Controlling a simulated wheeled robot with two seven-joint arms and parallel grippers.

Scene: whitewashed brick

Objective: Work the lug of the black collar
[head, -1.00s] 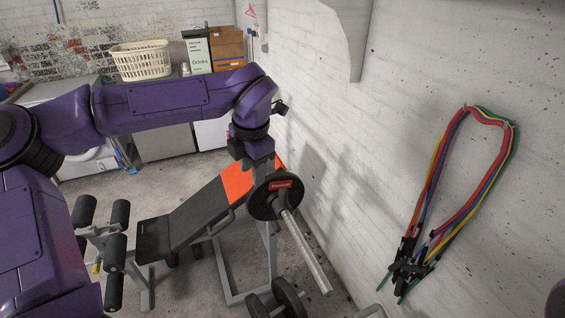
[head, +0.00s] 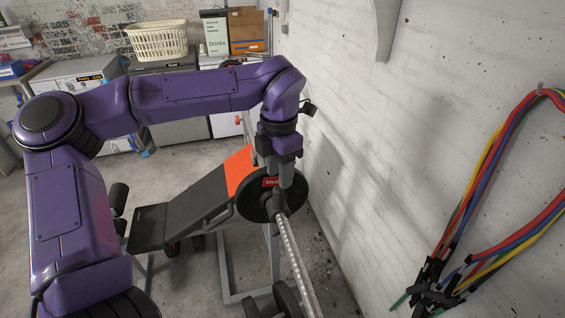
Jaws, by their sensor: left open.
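A black weight plate (head: 252,204) with a red label sits on a barbell whose bare silver sleeve (head: 297,262) points toward me and down. I cannot make out the black collar or its lug for certain; the dark spot where the sleeve meets the plate is small and partly behind my gripper. My left gripper (head: 284,184) hangs down from its purple arm, in front of the plate's upper right and just above the inner end of the sleeve. It is open, and I see nothing held in it. Whether it touches anything cannot be told. My right gripper is out of view.
A bench (head: 190,212) with an orange end stands left of the plate. The white brick wall (head: 370,170) is close on the right, with coloured bands (head: 480,190) hanging on it. A basket (head: 157,40) stands at the back.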

